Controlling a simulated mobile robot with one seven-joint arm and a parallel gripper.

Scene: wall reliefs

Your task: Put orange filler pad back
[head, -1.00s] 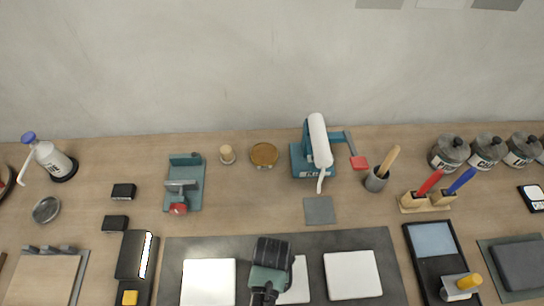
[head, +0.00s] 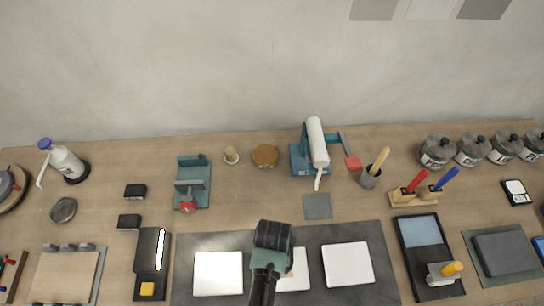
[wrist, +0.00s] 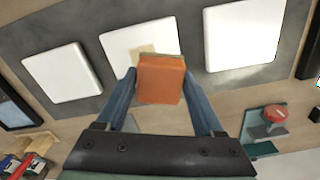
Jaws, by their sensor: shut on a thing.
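In the wrist view, my gripper (wrist: 160,82) is shut on the orange filler pad (wrist: 160,80), a block with a thin pale layer along its far edge. The pad is in front of the middle white tile (wrist: 122,42), which has a beige square patch (wrist: 142,53). I cannot tell whether the pad touches it. In the head view, my gripper (head: 272,240) is over the dark mat (head: 205,242), beside the middle white tile (head: 299,270) and partly covering it. The pad is hidden in that view.
White tiles (head: 218,273) (head: 348,264) lie left and right of the middle one. Bare bench lies left of this square.

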